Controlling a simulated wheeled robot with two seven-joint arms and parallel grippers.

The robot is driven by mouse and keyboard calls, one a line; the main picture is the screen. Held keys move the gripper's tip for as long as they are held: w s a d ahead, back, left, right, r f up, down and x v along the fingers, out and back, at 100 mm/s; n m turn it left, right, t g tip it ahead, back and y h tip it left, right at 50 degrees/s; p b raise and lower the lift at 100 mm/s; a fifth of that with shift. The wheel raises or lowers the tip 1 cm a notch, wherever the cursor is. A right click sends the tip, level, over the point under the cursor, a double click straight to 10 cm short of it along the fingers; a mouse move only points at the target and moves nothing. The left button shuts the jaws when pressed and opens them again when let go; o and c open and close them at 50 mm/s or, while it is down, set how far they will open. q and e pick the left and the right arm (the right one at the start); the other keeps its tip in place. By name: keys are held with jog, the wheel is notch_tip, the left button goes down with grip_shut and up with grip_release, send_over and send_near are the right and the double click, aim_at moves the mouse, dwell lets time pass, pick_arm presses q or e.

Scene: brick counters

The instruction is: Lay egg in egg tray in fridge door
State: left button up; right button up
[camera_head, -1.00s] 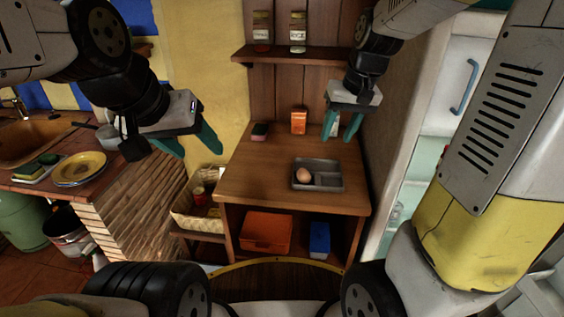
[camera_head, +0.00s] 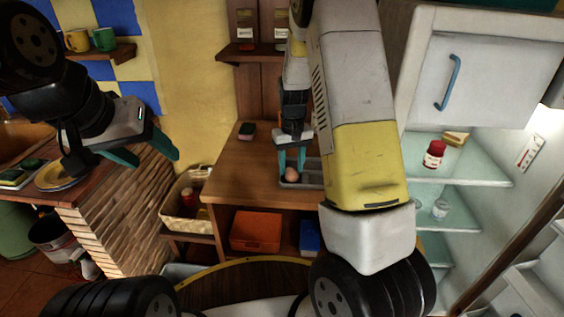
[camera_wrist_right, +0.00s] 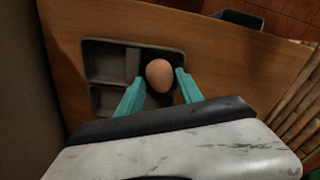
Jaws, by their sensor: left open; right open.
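A brown egg (camera_head: 291,171) lies in a compartment of a grey divided tray (camera_head: 314,180) on the wooden table. The right wrist view shows the egg (camera_wrist_right: 159,75) and the tray (camera_wrist_right: 105,62) too. My right gripper (camera_head: 291,168) is open at the tray, its teal fingers on either side of the egg; any contact is unclear. My left gripper (camera_head: 155,158) is open and empty, over the brick counter at left. The fridge (camera_head: 470,170) stands open at right, its interior shelves visible. Part of its door (camera_head: 535,265) shows at lower right; I cannot make out an egg tray there.
Glass fridge shelves hold a red jar (camera_head: 434,154) and other items. An orange bin (camera_head: 255,231) and a blue container (camera_head: 309,237) sit under the wooden table (camera_head: 240,182). A wicker basket (camera_head: 184,199) stands left of it. My right arm hides the table's right side.

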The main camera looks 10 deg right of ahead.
jog(key=shift+s+f, duration=0.1)
jog(key=shift+f, duration=1)
